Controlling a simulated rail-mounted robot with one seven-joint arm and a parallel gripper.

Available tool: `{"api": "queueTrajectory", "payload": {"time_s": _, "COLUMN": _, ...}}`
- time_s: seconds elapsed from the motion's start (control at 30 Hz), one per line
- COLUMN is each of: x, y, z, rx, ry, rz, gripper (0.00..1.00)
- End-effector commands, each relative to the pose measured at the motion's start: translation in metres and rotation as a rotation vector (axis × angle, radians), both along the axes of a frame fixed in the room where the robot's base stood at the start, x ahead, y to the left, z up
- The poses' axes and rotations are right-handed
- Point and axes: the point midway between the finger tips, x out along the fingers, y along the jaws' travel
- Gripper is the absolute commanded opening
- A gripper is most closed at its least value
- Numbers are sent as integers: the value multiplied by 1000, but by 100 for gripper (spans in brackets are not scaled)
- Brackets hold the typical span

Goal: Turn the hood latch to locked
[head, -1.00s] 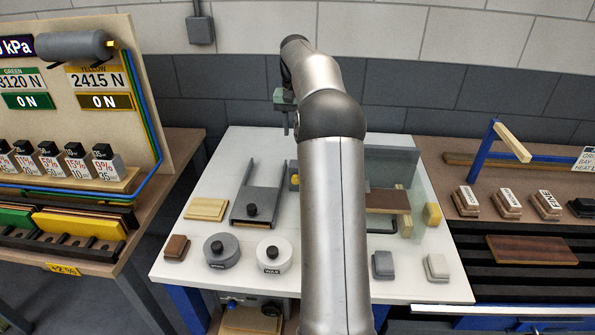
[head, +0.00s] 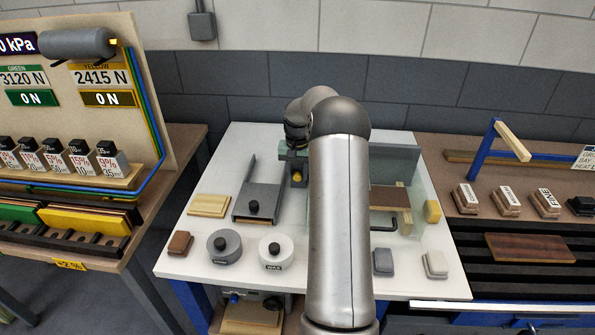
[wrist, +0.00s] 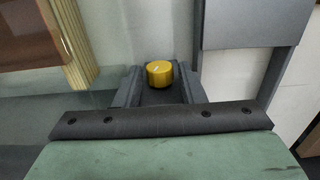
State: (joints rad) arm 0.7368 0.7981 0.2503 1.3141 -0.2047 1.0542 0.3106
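The hood latch appears as a yellow round knob with a pale mark on top (wrist: 159,73) in the wrist view. A small part of it also shows in the head view (head: 297,177), below my gripper. My gripper (wrist: 159,80) is open, with one dark finger on each side of the knob; I cannot tell whether either finger touches it. In the head view my gripper (head: 296,172) points down at the middle of the white table, partly hidden by my arm. A clear hood panel (head: 430,190) stands to the right of my arm.
The white table (head: 200,265) also holds a dark grey sliding frame (head: 256,205), a grey round pot (head: 224,246) and a white round pot (head: 276,250). A brown board (head: 390,198) lies by the hood panel. My arm hides the table's middle.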

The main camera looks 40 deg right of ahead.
Motion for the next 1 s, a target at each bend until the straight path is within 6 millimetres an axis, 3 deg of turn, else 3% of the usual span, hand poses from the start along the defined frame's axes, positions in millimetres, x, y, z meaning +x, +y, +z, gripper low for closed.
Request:
{"api": "queueTrajectory", "payload": {"time_s": 0.3, "x": 0, "y": 0, "z": -4, "rx": 0, "ry": 0, "rz": 0, "gripper": 36}}
{"api": "queueTrajectory", "payload": {"time_s": 0.43, "x": 0, "y": 0, "z": -3, "rx": 0, "ry": 0, "rz": 0, "gripper": 4}}
{"api": "queueTrajectory", "payload": {"time_s": 0.67, "x": 1, "y": 1, "z": -5, "rx": -24, "ry": 24, "rz": 3, "gripper": 4}}
{"api": "queueTrajectory", "payload": {"time_s": 1.0, "x": 6, "y": 6, "z": -7, "rx": -234, "ry": 227, "rz": 5, "gripper": 4}}
